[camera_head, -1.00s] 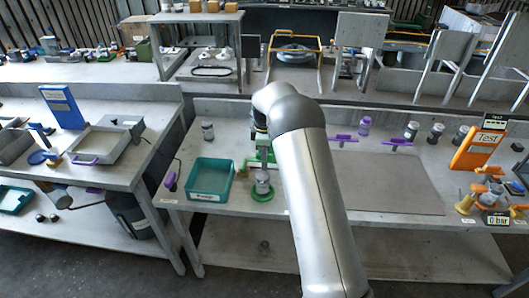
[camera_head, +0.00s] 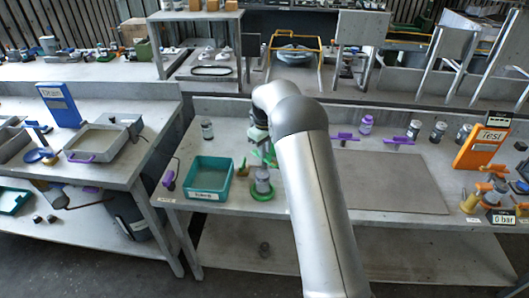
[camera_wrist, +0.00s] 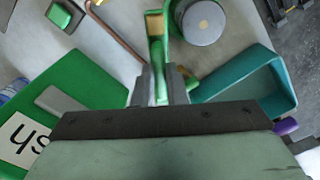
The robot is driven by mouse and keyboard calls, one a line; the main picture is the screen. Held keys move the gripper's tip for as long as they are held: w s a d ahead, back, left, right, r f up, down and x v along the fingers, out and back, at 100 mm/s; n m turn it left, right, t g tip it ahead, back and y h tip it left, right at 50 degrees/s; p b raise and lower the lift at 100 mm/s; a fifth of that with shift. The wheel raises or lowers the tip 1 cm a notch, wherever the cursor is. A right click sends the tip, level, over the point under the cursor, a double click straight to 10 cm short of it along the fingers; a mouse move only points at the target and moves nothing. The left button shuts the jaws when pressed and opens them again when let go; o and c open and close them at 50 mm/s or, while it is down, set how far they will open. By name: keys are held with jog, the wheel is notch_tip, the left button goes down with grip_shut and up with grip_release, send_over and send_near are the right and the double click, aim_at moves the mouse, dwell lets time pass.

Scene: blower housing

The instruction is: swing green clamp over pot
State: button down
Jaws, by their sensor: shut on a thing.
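The pot (camera_head: 263,184) is a grey metal cylinder standing in a green ring (camera_head: 262,195) on the bench, just right of a teal bin. In the wrist view the pot (camera_wrist: 203,22) shows from above at the top, right of the green clamp. The green clamp (camera_wrist: 157,55) is a narrow green bar with a tan block at its far end. My gripper (camera_wrist: 158,88) is shut on this bar, and the pot's top lies beside the bar, not under it. In the head view the clamp (camera_head: 268,156) shows behind the pot, with my gripper (camera_head: 260,140) partly hidden by my arm.
The teal bin (camera_head: 209,178) stands close left of the pot, and in the wrist view it (camera_wrist: 245,92) lies right of my gripper. A green labelled panel (camera_wrist: 75,100) is at left there. A bare grey mat (camera_head: 390,180) lies to the right on the bench.

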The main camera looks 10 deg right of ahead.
jog(key=m+b, duration=0.1)
jog(key=m, duration=0.4)
jog(key=shift+m, duration=2.5)
jog(key=c, duration=1.5)
grip_release()
jog(key=shift+o, duration=0.2)
notch_tip(320, 180, up, 18)
jog(key=shift+f+b, duration=0.25)
jog(key=shift+b, duration=0.15)
